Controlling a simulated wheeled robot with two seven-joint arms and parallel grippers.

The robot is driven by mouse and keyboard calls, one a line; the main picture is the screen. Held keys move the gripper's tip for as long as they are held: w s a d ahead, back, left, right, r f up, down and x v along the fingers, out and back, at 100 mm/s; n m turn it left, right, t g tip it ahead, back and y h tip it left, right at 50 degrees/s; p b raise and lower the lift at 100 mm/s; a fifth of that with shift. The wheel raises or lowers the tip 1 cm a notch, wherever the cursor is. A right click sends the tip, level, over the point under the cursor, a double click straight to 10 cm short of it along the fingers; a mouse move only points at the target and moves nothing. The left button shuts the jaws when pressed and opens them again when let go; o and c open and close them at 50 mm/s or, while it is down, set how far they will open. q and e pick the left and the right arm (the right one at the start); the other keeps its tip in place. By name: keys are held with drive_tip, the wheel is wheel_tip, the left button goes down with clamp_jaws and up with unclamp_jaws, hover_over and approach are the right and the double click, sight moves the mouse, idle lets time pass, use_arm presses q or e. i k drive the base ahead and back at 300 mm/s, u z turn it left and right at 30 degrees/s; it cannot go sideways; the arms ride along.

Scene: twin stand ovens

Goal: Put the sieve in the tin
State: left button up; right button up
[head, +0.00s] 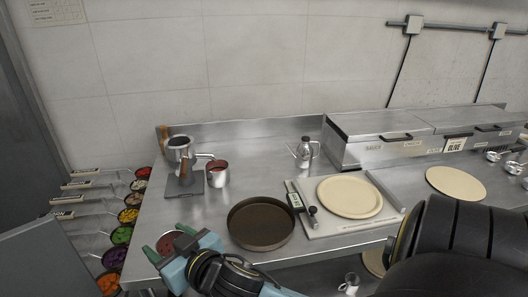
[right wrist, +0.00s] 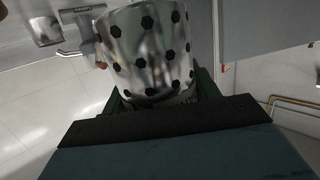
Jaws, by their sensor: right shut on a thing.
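My right gripper (head: 172,246) is at the counter's front left edge, its green-tipped fingers on either side of a round vessel, the sieve (head: 171,243), which looks reddish inside. A metal tin (head: 218,177) with red contents stands upright at the back left, apart from the sieve. My left gripper is not in view.
A dark round pan (head: 261,223) lies right of the gripper. A pot (head: 179,150) on a dark stand is left of the tin. A board (head: 330,225) with a dough disc (head: 349,196) lies further right. Several ingredient pots line the left edge. Steel counter is clear between tin and pan.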

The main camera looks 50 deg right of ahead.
sight(263, 232)
drive_tip(key=u, duration=0.2)
drive_tip(key=i, duration=0.35)
drive_tip(key=z, duration=1.6)
